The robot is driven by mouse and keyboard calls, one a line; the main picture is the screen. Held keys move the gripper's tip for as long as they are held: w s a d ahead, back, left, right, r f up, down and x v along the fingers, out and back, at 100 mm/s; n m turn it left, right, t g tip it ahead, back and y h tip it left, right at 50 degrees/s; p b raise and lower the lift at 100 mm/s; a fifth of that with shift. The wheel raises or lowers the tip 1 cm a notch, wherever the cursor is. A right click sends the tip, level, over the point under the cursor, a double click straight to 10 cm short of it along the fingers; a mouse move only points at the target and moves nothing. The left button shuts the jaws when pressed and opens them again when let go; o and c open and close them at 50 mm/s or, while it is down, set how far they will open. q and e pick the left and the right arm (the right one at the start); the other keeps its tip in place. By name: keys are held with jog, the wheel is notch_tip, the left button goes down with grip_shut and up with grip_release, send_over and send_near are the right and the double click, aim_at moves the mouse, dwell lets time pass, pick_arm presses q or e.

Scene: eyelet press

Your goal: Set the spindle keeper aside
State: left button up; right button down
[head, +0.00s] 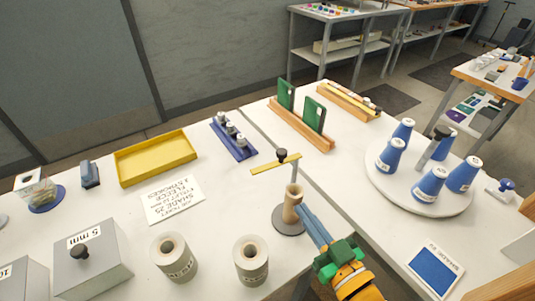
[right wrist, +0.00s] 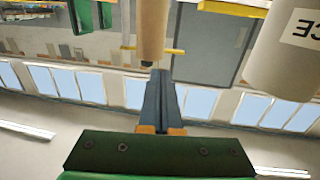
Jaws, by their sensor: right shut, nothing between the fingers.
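The spindle keeper (head: 275,163) appears to be the yellow bar with a dark round knob, held across the top of a thin grey post. It also shows as a yellow bar in the right wrist view (right wrist: 176,51). Below it a tan spool (head: 291,206) stands upright on a round dark grey base (head: 288,224). My right gripper (head: 303,210) is shut and empty. Its blue fingers point at the spool from the front right, below the keeper; whether they touch the spool I cannot tell. My left gripper is not in view.
A yellow tray (head: 156,158), a white card (head: 174,200) and a blue rack (head: 234,141) lie behind. A round turntable with blue cones (head: 390,156) is at right. Bare tabletop shows between.

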aim_at(274, 167)
jog(key=x, duration=0.3)
jog(key=p+x, duration=0.1)
jog(key=x, duration=0.6)
jog(key=shift+r, duration=0.3)
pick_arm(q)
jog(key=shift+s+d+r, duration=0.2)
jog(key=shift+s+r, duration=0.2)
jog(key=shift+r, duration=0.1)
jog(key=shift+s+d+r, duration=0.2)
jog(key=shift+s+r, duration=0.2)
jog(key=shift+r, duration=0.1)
pick_arm(e)
jog(key=shift+w+a, duration=0.25)
jog(key=shift+w, duration=0.25)
pick_arm(q)
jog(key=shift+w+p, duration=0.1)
jog(key=shift+p, duration=0.2)
